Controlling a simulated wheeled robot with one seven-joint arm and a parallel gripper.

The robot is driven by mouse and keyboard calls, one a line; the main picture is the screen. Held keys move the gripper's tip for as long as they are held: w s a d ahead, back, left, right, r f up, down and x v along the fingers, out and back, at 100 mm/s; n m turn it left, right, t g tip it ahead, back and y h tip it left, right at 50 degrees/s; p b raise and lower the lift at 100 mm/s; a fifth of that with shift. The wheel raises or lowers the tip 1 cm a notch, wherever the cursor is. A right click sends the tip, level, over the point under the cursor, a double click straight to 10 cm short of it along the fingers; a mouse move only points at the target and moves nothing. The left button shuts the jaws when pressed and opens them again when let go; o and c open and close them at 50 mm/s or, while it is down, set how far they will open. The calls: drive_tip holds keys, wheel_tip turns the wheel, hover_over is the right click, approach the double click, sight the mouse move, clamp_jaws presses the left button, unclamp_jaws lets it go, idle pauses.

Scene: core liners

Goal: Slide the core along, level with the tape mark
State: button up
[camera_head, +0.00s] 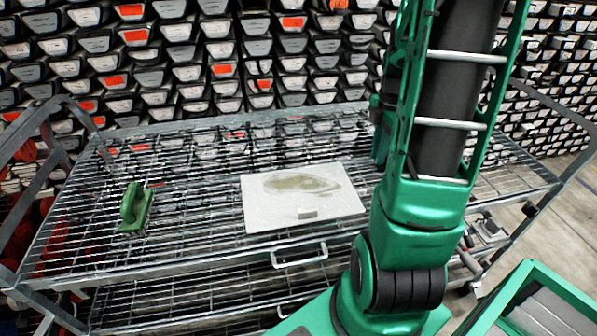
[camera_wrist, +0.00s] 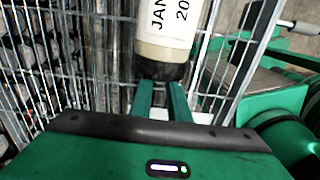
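The core is a cream cylinder with a white label (camera_wrist: 168,22) reading "JAN" and "20", and a dark near end (camera_wrist: 160,68). It lies over a wire grid at the top middle of the wrist view and runs out of the top edge. My gripper (camera_wrist: 161,88) has two green fingers pointing at the core's dark end. In the head view my arm hides the gripper. No tape mark can be made out.
A green-handled brush (camera_head: 134,207) lies to the left. Racks of core boxes (camera_head: 220,50) stand behind. Bare mesh lies between brush and board.

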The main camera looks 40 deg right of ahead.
drive_tip(key=shift+s+d, duration=0.3)
drive_tip(key=shift+d, duration=0.4)
drive_tip(key=shift+w+a, duration=0.2)
drive_tip(key=shift+a, duration=0.3)
drive_tip(key=shift+w+a, duration=0.2)
drive_tip(key=shift+a, duration=0.3)
wheel_tip(320, 180, up, 9)
idle(0.6)
